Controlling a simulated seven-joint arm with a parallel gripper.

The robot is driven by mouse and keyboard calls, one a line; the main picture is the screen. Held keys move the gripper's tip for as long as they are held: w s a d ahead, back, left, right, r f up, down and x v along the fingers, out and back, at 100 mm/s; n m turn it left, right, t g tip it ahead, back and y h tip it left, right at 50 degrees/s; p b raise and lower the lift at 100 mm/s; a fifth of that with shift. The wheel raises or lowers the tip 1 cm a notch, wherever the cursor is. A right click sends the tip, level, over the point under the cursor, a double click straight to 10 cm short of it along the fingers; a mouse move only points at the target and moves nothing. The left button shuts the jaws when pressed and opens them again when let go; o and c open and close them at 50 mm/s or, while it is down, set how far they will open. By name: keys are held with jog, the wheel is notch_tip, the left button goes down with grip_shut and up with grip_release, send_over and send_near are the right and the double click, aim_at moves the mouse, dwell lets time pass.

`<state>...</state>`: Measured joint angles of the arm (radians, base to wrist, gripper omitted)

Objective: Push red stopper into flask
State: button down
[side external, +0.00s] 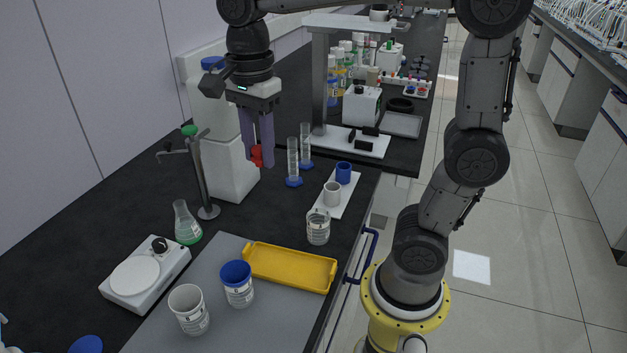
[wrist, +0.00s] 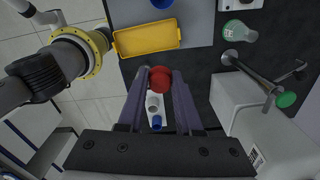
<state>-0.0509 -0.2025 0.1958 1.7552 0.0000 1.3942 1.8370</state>
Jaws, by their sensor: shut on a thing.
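A red stopper (side external: 256,156) is held between the fingertips of my gripper (side external: 257,158), well above the black bench. In the wrist view the red stopper (wrist: 161,79) shows between the two finger ends of my gripper (wrist: 162,76). A conical glass flask (side external: 187,226) with green liquid stands upright on the bench, lower left of my gripper in the side view. Its neck has no stopper in it. In the wrist view the flask (wrist: 239,31) is at the upper right, apart from the stopper.
A metal stand (side external: 204,185) with a green top rises beside the flask, near a white machine (side external: 229,160). A white stirrer plate (side external: 146,275), yellow tray (side external: 290,267), beaker (side external: 318,228) and two tubs, one blue-topped (side external: 237,284), stand nearby. Glass cylinders (side external: 293,162) are right of my gripper.

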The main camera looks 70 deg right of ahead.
jog(key=w, duration=1.5)
jog(key=w+f, duration=0.3)
jog(key=f, duration=0.4)
jog(key=w+f, duration=0.4)
jog(key=f, duration=0.4)
jog(key=shift+w+d, duration=0.2)
jog(key=shift+f, duration=0.3)
dwell(0.5)
grip_release()
dwell(0.7)
jog(key=shift+r, duration=3.55)
